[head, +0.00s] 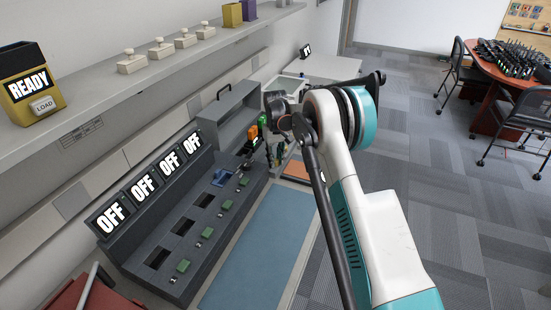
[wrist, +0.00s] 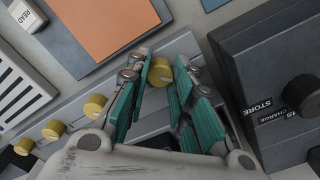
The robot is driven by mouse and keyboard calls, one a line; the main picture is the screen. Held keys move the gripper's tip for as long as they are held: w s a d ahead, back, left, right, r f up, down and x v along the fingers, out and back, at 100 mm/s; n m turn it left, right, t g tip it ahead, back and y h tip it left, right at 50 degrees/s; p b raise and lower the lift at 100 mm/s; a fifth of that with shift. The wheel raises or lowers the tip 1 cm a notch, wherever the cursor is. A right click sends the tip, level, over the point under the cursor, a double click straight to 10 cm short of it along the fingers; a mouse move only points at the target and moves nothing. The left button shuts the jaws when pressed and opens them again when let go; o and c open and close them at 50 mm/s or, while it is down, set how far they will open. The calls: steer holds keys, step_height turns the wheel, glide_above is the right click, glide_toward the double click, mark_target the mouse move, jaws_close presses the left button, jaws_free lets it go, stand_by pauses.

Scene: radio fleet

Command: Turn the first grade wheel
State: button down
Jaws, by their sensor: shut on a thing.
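A row of several yellow grade wheels runs along a grey strip (wrist: 186,44) in the wrist view. My gripper (wrist: 158,76) has its two teal-padded fingers on either side of the end yellow wheel (wrist: 160,70), the one nearest the dark box, and is shut on it. The wheel's top shows between the fingertips, with a small pale mark on it. The other wheels, such as the neighbouring one (wrist: 95,105), stand free to the left. In the head view my arm hides most of the gripper and the wheels.
A dark box (wrist: 255,60) with black knobs and STORE and CHARGE labels stands close right of my gripper. An orange pad (wrist: 110,25) and a READ button (wrist: 27,15) lie beyond the strip. The head view shows a charger row reading OFF (head: 112,215) and a blue mat (head: 262,245).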

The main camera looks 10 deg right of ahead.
steer(key=c, duration=1.4)
jaws_free()
steer(key=shift+o, duration=0.2)
step_height(320, 180, up, 12)
